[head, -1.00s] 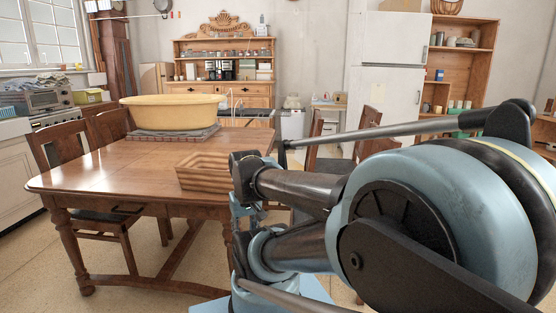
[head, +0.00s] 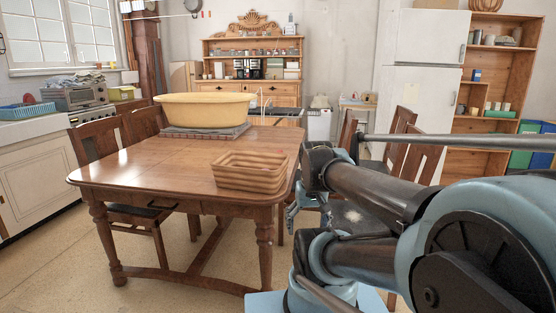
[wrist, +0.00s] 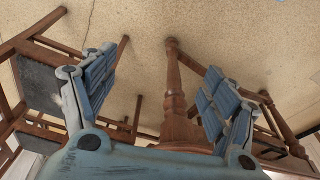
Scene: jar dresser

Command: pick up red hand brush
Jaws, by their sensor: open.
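I cannot make out a red hand brush in either view. My gripper (wrist: 158,88) is open in the wrist view, with a blue-grey finger on each side and nothing held between them. A wooden table leg and the speckled floor show beyond the fingers. In the head view my gripper (head: 308,207) hangs at the right end of the wooden table (head: 130,175), below the level of its top and partly hidden by my arm. A brown slatted basket (head: 248,178) stands on the table's near right corner; most of its inside is hidden.
A yellow tub (head: 203,110) stands on a grey folded cloth (head: 205,132) towards the table's back. Wooden chairs (head: 97,148) stand at the left side, and others (head: 410,150) stand at the right behind my arm. Open floor (head: 55,265) lies at the front left.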

